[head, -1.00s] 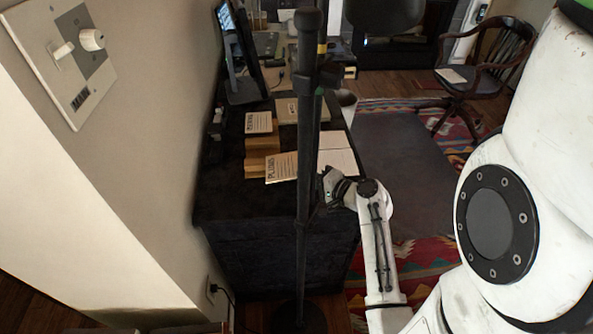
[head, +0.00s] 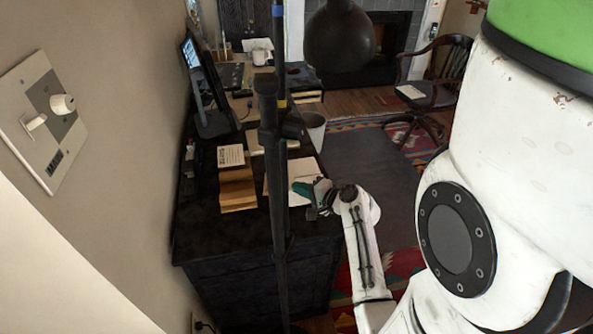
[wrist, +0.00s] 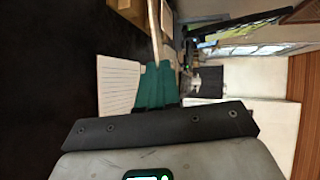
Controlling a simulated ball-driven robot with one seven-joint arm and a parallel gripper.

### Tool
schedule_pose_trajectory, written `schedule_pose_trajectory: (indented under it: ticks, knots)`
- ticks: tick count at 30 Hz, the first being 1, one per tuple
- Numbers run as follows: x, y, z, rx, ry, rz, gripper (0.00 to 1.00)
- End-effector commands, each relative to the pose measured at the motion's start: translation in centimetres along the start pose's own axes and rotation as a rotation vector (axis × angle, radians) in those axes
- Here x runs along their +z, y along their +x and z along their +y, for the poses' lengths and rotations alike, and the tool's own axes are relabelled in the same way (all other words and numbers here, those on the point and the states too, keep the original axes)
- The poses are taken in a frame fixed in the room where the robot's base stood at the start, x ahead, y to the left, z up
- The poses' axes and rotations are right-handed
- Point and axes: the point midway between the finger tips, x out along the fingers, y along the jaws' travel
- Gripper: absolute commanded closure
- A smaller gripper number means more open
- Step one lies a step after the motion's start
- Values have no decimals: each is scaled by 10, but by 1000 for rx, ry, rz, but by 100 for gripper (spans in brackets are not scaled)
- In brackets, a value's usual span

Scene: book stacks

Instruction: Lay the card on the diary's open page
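My gripper (head: 304,189) is over the right side of the dark desk, at the near edge of the open diary (head: 306,169). In the wrist view its green fingers (wrist: 156,86) are close together on a thin pale strip (wrist: 155,32), which looks like the card seen edge-on. The card's face does not show clearly in either view. A lined page (wrist: 117,85) lies below and left of the fingers. The black pole hides the middle of the diary in the head view.
A wooden block (head: 238,190) with a lettered pale card or cover (head: 231,155) behind it stands left of the diary. A black pole (head: 279,200) rises in front of the desk. A monitor (head: 207,85) stands at the back left. The near part of the desk is clear.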

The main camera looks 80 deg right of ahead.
Motion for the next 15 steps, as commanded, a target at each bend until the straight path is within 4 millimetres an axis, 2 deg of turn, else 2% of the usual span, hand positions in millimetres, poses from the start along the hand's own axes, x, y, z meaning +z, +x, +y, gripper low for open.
schedule_pose_trajectory:
  ticks: [1, 6, 10, 15]
  knots:
    - [-18, 6, -21, 13, 8, 34, 100]
    - [-74, 24, -49, 53, 46, 155, 100]
    - [-104, 34, -68, 68, 64, 225, 100]
    - [-123, 42, -79, 75, 75, 270, 100]
